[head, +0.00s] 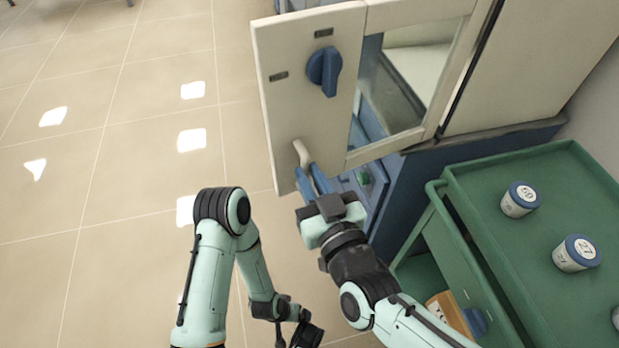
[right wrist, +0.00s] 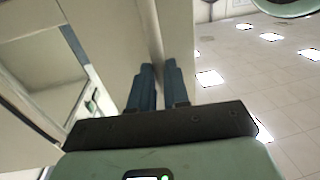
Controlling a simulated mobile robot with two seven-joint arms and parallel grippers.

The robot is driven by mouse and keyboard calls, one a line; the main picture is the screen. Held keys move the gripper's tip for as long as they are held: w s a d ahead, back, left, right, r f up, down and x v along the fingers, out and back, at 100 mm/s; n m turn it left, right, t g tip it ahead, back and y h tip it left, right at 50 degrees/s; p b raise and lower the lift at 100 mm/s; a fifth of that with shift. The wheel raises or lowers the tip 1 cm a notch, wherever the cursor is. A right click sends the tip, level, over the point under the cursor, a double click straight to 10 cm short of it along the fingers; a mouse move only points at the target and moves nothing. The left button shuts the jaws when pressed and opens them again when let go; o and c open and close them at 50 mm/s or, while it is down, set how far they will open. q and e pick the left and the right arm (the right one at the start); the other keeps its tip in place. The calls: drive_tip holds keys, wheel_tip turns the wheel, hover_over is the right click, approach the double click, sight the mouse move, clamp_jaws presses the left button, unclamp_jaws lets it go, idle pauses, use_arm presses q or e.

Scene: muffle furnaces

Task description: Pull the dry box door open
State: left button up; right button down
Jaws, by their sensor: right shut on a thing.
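The dry box door (head: 290,90) is a pale panel with a blue knob (head: 324,70) and a window in a pale frame. Its left part stands out over the floor, away from the blue cabinet front, so it looks partly open. The light handle (head: 301,152) is low on the panel. My right gripper (head: 312,178) is shut on the handle; its blue fingers also show against the panel in the right wrist view (right wrist: 158,88). My left gripper (head: 306,335) hangs low at the bottom edge, partly cut off, apart from the door; its fingers are not clear.
A green cart (head: 480,225) stands right of my right arm, close to the blue cabinet (head: 425,185). Jars with blue lids (head: 520,198) stand on its top. The tiled floor (head: 100,180) at left is clear.

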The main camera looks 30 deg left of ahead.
drive_tip(key=shift+w+d+r+t, duration=0.15)
drive_tip(key=shift+w+d+t, duration=0.2)
drive_tip(key=shift+w, duration=0.15)
drive_tip(key=c, duration=1.1)
unclamp_jaws()
use_arm(q)
drive_tip(key=shift+w+d, duration=0.1)
use_arm(e)
drive_tip(key=shift+s+a, duration=0.1)
drive_tip(key=shift+s, duration=0.1)
use_arm(q)
drive_tip(key=shift+w+r, duration=0.15)
use_arm(e)
drive_tip(key=v, duration=1.3)
drive_tip(key=shift+d, duration=0.2)
drive_tip(key=shift+r, duration=0.15)
